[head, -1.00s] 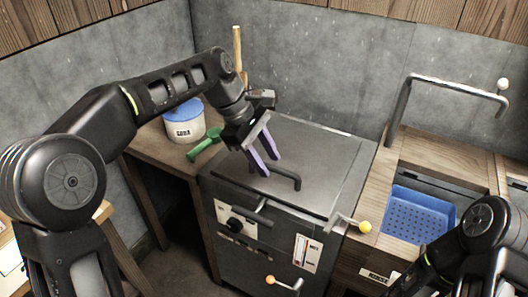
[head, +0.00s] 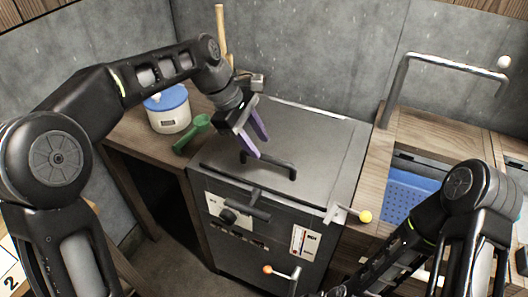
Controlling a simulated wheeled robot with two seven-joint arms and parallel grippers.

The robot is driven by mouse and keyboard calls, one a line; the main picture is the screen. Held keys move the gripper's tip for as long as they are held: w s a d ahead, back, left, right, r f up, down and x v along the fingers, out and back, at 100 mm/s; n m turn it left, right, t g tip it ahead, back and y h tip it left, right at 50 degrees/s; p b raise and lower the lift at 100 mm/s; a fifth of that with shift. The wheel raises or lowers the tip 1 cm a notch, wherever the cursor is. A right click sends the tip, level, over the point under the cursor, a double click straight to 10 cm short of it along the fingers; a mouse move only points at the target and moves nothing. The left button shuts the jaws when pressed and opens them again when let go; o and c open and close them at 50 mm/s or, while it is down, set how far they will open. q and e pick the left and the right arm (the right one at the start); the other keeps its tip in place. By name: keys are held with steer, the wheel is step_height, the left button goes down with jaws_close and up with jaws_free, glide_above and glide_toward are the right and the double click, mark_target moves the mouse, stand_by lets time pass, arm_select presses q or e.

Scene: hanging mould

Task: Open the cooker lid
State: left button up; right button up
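The cooker (head: 225,250) is a dark grey box unit in the middle of the head view. Its flat grey lid (head: 320,150) lies closed on top, with a black bar handle (head: 272,168) near its front left. My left gripper (head: 257,148) has two purple fingers spread apart, pointing down just above and behind the handle. Nothing shows between the fingers; whether they touch the handle cannot be told.
A white pot with a blue lid (head: 168,110) and a green scoop (head: 192,134) are on the wooden counter at left. A yellow-tipped lever (head: 364,216) and an orange-tipped lever (head: 268,269) stick out from the cooker. A blue basket (head: 410,192) sits in the sink under a tap (head: 440,62).

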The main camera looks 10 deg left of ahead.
mark_target(267, 157)
arm_select(q)
steer(key=x, duration=0.4)
steer(key=shift+f, duration=0.15)
steer(key=shift+c, duration=0.5)
jaws_close()
stand_by(0.8)
